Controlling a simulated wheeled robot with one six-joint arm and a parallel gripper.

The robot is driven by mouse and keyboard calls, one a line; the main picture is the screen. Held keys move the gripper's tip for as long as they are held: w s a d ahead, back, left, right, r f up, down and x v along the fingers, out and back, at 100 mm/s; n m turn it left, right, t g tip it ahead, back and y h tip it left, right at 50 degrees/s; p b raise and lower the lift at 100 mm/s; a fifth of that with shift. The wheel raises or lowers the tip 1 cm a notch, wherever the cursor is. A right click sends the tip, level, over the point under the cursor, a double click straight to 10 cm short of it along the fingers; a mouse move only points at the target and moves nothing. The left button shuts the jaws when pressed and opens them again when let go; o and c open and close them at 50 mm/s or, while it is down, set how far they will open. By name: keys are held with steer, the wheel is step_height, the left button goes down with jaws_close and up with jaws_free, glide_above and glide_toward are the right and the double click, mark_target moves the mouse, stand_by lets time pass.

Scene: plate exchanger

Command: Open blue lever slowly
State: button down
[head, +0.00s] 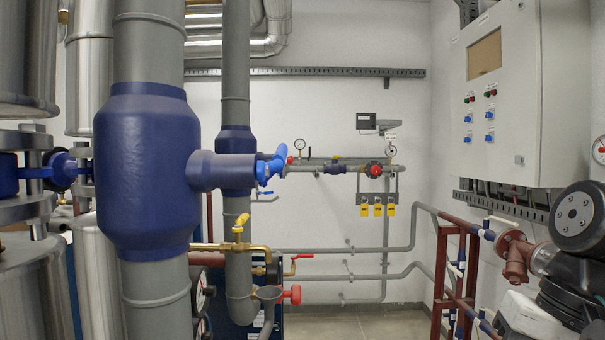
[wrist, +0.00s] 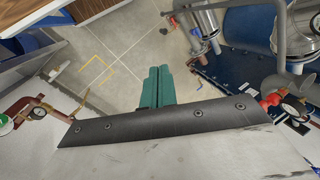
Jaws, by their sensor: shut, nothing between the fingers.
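A bright blue lever (head: 277,161) sits at the end of the side stub of a large dark blue valve body (head: 148,165) in the head view. The lever slants upward to the right. My gripper (wrist: 158,70) shows in the wrist view as two teal fingers side by side, shut and empty. It points at open floor and touches nothing that I can see. The blue lever cannot be made out in the wrist view, and my gripper's fingers are not visible in the head view.
A yellow-handled brass valve (head: 240,226) and a red-handled valve (head: 291,294) are below the lever. A grey control cabinet (head: 555,95) hangs at the right. Brown pipework (head: 455,262) stands below it. Clear floor (head: 365,325) shows at the middle bottom.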

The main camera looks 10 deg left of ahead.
mark_target(276, 159)
steer(key=w+a+r+m+g+y, duration=0.1)
steer(key=w+a+r+m+y, duration=0.55)
steer(key=w+a+r, duration=0.75)
steer(key=s+a+r+m+g+y, duration=0.1)
steer(key=a+r+m+y, duration=0.35)
steer(key=r, duration=0.55)
steer(key=s+a+m, duration=0.1)
steer(key=s+a, duration=0.1)
steer(key=a, duration=0.8)
steer(key=shift+s+r+h, duration=0.2)
steer(key=shift+h, duration=0.1)
